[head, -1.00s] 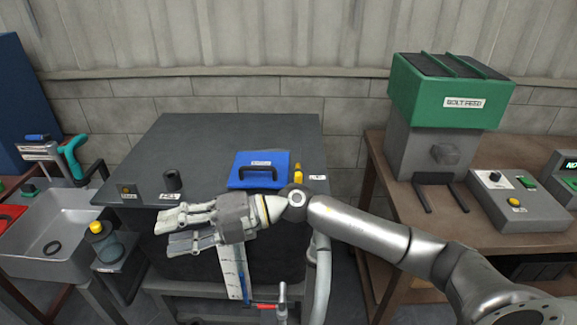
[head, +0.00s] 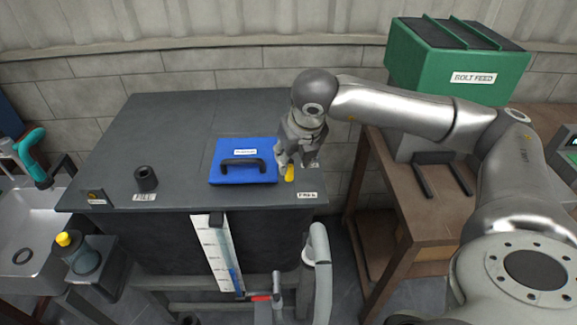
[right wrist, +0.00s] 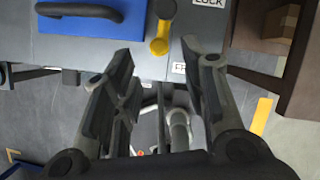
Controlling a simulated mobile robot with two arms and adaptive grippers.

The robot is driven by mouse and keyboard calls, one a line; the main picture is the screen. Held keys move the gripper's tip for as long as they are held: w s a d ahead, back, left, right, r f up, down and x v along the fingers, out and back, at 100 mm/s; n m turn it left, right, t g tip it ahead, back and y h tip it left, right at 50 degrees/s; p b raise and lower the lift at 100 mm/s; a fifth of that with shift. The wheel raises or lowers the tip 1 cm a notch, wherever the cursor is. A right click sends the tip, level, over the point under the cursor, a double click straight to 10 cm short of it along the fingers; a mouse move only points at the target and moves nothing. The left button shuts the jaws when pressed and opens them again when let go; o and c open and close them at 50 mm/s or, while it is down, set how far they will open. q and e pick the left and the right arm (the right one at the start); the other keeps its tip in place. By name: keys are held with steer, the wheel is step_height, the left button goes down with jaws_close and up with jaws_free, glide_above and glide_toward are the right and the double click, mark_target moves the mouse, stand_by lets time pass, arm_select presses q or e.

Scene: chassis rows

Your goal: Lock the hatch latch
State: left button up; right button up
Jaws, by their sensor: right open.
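The blue hatch (head: 226,174) with a black handle lies closed on the grey tank top. The yellow latch (head: 290,173) is at its right side. In the right wrist view the latch (right wrist: 160,43) extends from a dark round pivot toward the near edge, its yellow end closer to the FREE label (right wrist: 181,68) than to the LOCK label (right wrist: 208,2). My right gripper (head: 297,164) is open, over the latch area in the head view. In the right wrist view its fingers (right wrist: 158,60) are spread, with the latch ahead between the tips and nothing held. Contact is not visible. My left gripper is out of view.
A black cylinder (head: 146,179) stands on the tank top at left. A gauge strip (head: 213,252) and a grey pipe (head: 318,245) are at the front. A brown bench (head: 400,215) with a green bolt feed hopper (head: 440,65) is at right.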

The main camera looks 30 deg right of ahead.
mark_target(290, 167)
steer(key=p+x, duration=0.1)
steer(key=x, duration=0.5)
steer(key=shift+w+f, duration=0.1)
steer(key=shift+w, duration=0.1)
steer(key=shift+w+f, duration=0.15)
steer(key=shift+f, duration=0.45)
